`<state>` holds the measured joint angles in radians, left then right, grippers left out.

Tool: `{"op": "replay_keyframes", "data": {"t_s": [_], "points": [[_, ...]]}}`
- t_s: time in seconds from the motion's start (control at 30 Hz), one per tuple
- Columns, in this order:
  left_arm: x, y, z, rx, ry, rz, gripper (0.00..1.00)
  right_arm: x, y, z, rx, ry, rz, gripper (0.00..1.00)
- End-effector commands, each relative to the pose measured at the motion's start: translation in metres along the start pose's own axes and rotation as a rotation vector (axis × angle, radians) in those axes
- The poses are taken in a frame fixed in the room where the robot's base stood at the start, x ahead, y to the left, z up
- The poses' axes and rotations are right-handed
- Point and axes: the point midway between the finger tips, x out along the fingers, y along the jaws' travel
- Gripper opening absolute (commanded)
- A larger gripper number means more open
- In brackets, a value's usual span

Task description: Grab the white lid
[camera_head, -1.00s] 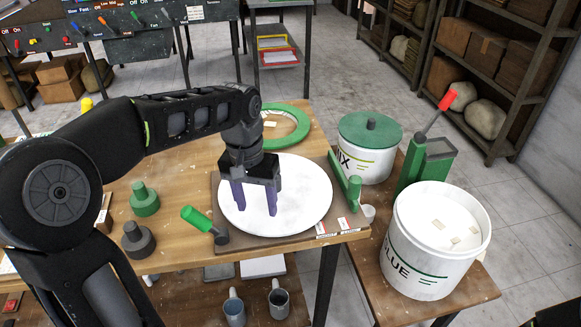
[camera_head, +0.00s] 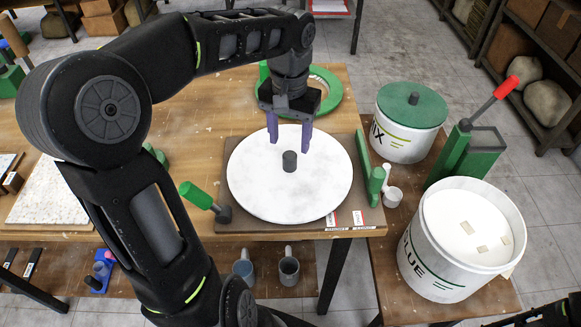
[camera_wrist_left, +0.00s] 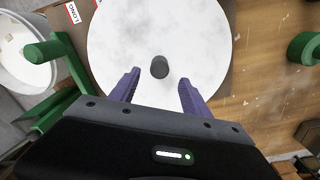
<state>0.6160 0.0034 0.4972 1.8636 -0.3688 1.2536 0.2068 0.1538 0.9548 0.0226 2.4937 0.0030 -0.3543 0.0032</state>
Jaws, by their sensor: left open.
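The white lid (camera_head: 262,184) is a flat round disc with a dark grey knob (camera_head: 290,161) at its centre. It lies on a brown board (camera_head: 234,226) on the wooden table. My left gripper (camera_head: 289,146) is open, with its purple fingers pointing down just behind the knob in the head view. In the left wrist view the lid (camera_wrist_left: 120,40) fills the upper middle, and the knob (camera_wrist_left: 159,67) shows a little beyond and between the open fingertips (camera_wrist_left: 157,78). Nothing is between the fingers. My right gripper is not in view.
A green-handled tool (camera_head: 196,196) lies at the board's left edge. A green bar (camera_head: 374,181) stands along its right edge. A green-lidded bucket (camera_head: 404,140) and a white GLUE bucket (camera_head: 432,265) stand to the right.

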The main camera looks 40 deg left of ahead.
Motion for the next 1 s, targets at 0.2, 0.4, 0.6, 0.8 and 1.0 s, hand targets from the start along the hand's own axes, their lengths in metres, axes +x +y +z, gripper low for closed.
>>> {"op": "replay_keyframes", "data": {"t_s": [0.2,0.4,0.6,0.8,1.0], "points": [[0.007,0.0,0.0,0.0,0.001,0.0,0.55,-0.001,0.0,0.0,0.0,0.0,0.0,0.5],[0.009,0.0,0.001,0.0,0.0,0.0,0.55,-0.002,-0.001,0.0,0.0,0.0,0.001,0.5],[0.031,0.001,0.003,-0.001,-0.005,0.001,0.55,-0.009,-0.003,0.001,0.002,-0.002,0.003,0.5],[0.056,0.002,0.003,-0.001,0.0,0.002,0.55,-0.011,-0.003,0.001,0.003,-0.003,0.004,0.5],[0.059,0.002,0.002,0.0,0.002,0.002,0.55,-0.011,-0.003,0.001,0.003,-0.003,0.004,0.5]]}}
